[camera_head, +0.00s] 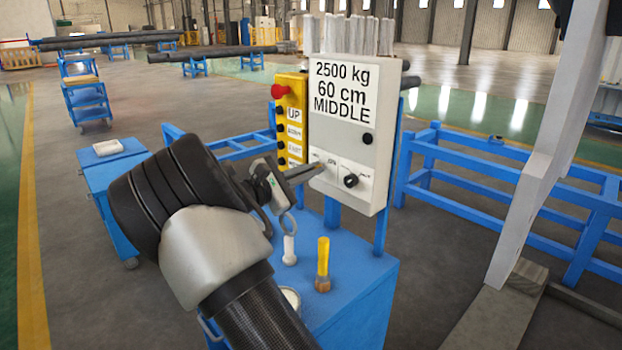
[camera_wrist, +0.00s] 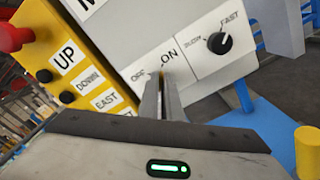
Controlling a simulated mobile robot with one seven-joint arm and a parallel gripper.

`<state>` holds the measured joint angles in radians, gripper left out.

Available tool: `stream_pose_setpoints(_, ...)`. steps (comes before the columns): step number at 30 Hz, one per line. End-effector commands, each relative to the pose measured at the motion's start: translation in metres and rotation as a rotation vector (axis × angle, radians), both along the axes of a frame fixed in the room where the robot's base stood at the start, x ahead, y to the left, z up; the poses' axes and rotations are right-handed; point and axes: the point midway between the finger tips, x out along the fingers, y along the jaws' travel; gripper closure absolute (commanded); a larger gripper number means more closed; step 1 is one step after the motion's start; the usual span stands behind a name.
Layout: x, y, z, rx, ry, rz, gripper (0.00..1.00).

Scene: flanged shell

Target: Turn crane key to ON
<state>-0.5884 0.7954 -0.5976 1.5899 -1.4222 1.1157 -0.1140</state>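The white control box (camera_head: 354,126) shows "2500 kg 60 cm MIDDLE" and has an OFF/ON key plate at its lower left. In the wrist view, this plate (camera_wrist: 140,85) has OFF at left and ON at right. My gripper (camera_head: 318,168) reaches the plate from the left, and it also shows in the wrist view (camera_wrist: 163,76). Its two fingers are nearly together, with a thin gap, and their tips are at the key's place between OFF and ON. The crane key is mostly hidden by the fingertips, so its angle cannot be read.
A black SLOW/FAST knob (camera_wrist: 219,43) sits right of the key. A yellow button panel (camera_head: 291,125) with a red stop button (camera_head: 279,91) is at left. A yellow-handled tool (camera_head: 323,262) stands on the blue cart (camera_head: 365,300) below. Blue frames (camera_head: 510,190) stand behind.

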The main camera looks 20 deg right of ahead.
Motion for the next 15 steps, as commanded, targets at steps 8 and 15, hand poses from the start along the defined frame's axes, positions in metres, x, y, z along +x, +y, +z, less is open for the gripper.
stream_pose_setpoints(8, -0.0002, 0.0, -0.0003, 0.022, -0.056, -0.001, 1.0)
stream_pose_setpoints(15, -0.0002, 0.0, 0.0004, 0.025, -0.062, -0.001, 1.0)
